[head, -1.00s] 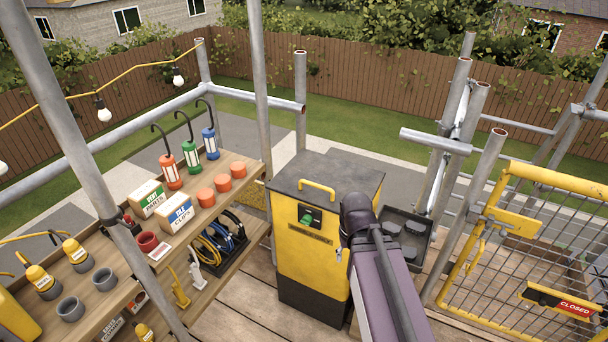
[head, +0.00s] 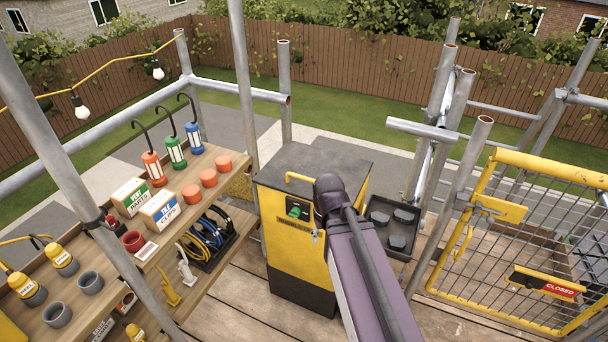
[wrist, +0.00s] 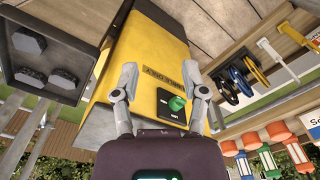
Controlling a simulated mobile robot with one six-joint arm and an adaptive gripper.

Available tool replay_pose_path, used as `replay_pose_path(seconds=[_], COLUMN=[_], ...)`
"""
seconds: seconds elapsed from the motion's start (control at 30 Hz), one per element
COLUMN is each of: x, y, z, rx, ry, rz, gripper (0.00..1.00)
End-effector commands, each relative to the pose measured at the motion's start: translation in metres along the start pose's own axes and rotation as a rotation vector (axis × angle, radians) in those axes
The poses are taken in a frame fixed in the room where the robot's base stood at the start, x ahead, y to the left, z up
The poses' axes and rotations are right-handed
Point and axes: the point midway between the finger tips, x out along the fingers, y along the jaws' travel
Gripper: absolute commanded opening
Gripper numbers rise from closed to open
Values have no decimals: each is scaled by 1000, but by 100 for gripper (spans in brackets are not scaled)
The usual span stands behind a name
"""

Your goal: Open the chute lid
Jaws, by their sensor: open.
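The chute is a yellow box (head: 298,262) with a dark grey lid (head: 335,163), which lies shut on top. A yellow bar handle (head: 299,180) stands on the lid near its front edge. A green knob (head: 296,211) sits on a dark plate on the front; it also shows in the wrist view (wrist: 176,103). In the wrist view my gripper (wrist: 163,86) is open and empty, its fingers spread in front of the yellow front face, with the knob between them in the picture. The handle is not clear in the wrist view.
A dark tray (head: 390,225) with several dark blocks sits right of the chute. A wooden shelf (head: 160,235) with lamps, cups and boxes stands left. Scaffold poles (head: 445,190) and a yellow mesh gate (head: 535,255) marked CLOSED are at the right. Plank floor shows in front.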

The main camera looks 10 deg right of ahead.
Motion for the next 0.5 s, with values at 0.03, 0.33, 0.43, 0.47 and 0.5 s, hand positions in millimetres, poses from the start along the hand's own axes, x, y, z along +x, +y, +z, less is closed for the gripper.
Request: replay_pose_path(seconds=[0.03,0.33,0.43,0.47,0.5], x=[-7,-46,-63,-68,-74], y=[-2,6,10,12,14], z=[-11,-90,-123,-133,-146], rx=[-31,-340,-471,-511,-563], ry=[10,140,203,223,247], rz=[-7,-52,-57,-57,-54], gripper=[57,57,57,57,57])
